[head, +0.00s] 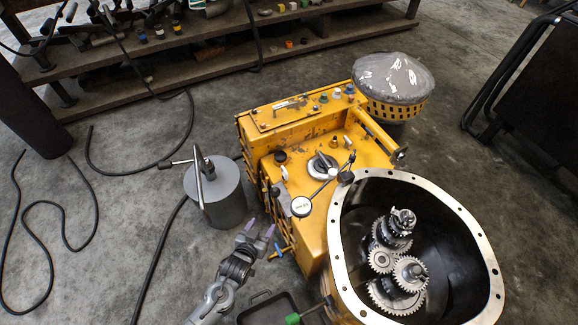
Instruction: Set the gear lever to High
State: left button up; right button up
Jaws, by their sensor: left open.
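A yellow transmission housing (300,135) stands in the middle. On its top is a thin dark lever (325,186) with black ball ends beside a silver round knob (322,166). A white round tag or knob (301,204) with small dark writing sits near the lever's lower end. I take this to be the gear lever, but its setting is too small to read. My left gripper (259,230) is open and empty, with purple fingertips, left of the housing's front corner and apart from the lever. My right gripper is out of view.
A grey cylinder (222,205) with a T-handle stands left of the housing. An open bell casing (488,262) holds several gears (381,258) at right. A dark tray (262,310) lies below my gripper. A plastic-wrapped domed part (392,77) stands behind. Black cables cross the floor.

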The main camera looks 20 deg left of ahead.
pick_arm(q)
jog(key=p, duration=0.2)
send_near(273, 195)
notch_tip(273, 195, down, 2)
jog(key=shift+t, duration=0.4)
jog(key=b+x, duration=0.2)
jog(key=x, duration=0.1)
jog(key=b+x, duration=0.2)
jog(key=x, duration=0.1)
jog(key=r+b+x, duration=0.1)
jog(key=b+x, duration=0.1)
jog(key=x, duration=0.2)
jog(key=shift+w+d, duration=0.1)
jog(key=shift+w, duration=0.15)
jog(key=shift+w+b, duration=0.3)
jog(key=shift+w, duration=0.2)
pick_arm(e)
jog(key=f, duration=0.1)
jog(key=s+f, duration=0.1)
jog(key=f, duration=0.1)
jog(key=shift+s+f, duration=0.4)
pick_arm(q)
grip_shut()
jog(key=shift+s, duration=0.1)
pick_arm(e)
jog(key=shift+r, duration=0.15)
